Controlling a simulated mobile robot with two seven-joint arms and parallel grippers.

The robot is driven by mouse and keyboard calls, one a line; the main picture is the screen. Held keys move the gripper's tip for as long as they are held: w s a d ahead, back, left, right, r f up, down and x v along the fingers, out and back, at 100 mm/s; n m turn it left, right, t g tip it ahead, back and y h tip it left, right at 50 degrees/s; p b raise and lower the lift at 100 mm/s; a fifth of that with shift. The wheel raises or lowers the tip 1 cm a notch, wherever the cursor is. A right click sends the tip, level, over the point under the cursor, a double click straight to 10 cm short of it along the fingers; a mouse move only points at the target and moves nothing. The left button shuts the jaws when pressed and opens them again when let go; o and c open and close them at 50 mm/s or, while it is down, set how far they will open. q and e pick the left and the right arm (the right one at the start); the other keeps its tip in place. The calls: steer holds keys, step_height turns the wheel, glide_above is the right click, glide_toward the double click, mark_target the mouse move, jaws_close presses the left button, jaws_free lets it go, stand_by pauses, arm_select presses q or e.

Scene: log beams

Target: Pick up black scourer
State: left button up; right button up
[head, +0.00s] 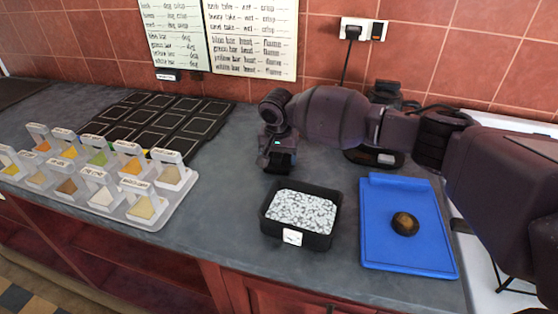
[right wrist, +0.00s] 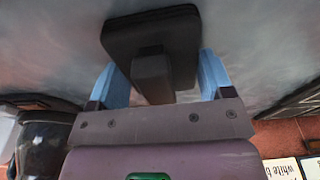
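The black scourer is a dark flat pad (right wrist: 150,32) with a block-like grip (right wrist: 152,78). In the right wrist view it lies against the grey worktop. My right gripper (right wrist: 163,62) has its two blue fingers apart, one on each side of the scourer's grip. A gap shows at the right finger; the left finger is very close to the grip, and I cannot tell whether it touches. In the head view my right gripper (head: 277,147) points down at the worktop, with the scourer (head: 281,162) mostly hidden under it. My left gripper is not in view.
A black tray of pale granules (head: 318,237) stands in front of the gripper. A blue board (head: 380,245) with a brown round item (head: 405,223) lies to the right. A black grid mat (head: 150,112) and a rack of labelled samples (head: 150,220) are left. The tiled wall is behind.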

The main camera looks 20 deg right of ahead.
steer(key=shift+c, duration=0.6)
steer(key=shift+r, duration=0.15)
step_height(320, 180, up, 20)
steer(key=p, duration=0.3)
steer(key=shift+o, duration=1.4)
steer(key=shift+c, duration=1)
steer(key=shift+f, duration=0.2)
